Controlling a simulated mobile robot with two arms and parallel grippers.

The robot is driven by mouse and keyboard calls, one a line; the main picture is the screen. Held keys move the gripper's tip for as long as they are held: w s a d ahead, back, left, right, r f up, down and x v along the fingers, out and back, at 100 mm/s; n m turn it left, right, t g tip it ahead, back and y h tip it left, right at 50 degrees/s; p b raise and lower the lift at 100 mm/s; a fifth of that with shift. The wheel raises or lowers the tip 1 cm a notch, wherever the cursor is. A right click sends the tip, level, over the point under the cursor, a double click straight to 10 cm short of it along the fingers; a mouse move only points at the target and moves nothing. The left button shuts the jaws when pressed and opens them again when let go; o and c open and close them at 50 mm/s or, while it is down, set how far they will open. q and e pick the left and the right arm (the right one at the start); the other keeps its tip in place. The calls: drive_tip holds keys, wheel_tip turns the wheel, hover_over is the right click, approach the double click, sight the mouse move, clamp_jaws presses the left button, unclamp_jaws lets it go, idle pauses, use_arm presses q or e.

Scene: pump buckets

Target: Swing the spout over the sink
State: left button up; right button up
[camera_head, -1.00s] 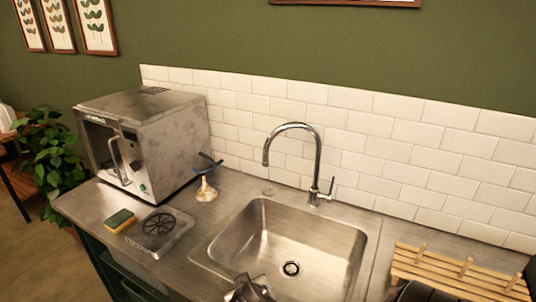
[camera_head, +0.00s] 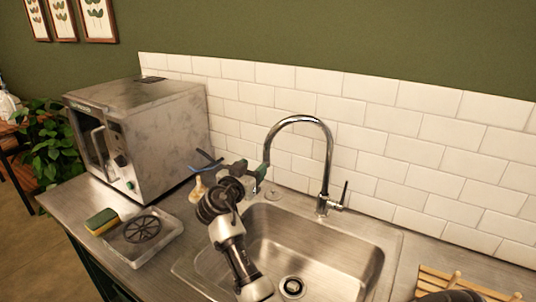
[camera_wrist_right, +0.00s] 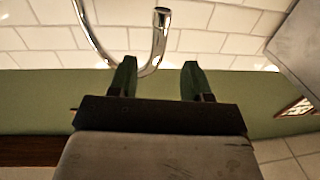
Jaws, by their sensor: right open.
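The chrome faucet (camera_head: 326,165) stands on the counter behind the sink. Its arched spout (camera_head: 297,119) points left, with its end near the sink's back left corner. The steel sink (camera_head: 330,250) has a drain in its floor. My left gripper is not in view.
A steel countertop oven (camera_head: 140,140) stands at the left. A sponge (camera_head: 101,221) and a square tray (camera_head: 145,238) lie on the counter before it. A brush-like item (camera_head: 198,188) stands behind my right arm. A wooden rack (camera_head: 460,285) is at the right. White tiles back the counter.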

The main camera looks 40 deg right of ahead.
sight(265, 157)
drive_tip(key=x, duration=0.2)
drive_tip(key=p+x, duration=0.1)
drive_tip(key=shift+w+d+r, duration=0.1)
drive_tip(key=shift+d+r, duration=0.1)
drive_tip(key=shift+d, duration=0.15)
drive_tip(key=x, duration=0.2)
drive_tip(key=p+x, duration=0.1)
drive_tip(key=x, duration=0.1)
drive_tip(key=shift+d+f, duration=0.1)
drive_tip(key=shift+f, duration=0.15)
drive_tip(key=shift+w+d+p, duration=0.1)
drive_tip(key=shift+d+p, duration=0.2)
drive_tip(key=shift+p, duration=0.05)
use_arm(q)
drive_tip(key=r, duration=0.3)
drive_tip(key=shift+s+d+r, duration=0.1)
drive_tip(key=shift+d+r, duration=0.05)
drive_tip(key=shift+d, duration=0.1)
use_arm(e)
drive_tip(key=shift+d+f, duration=0.1)
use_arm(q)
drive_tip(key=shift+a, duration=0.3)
use_arm(e)
clamp_jaws()
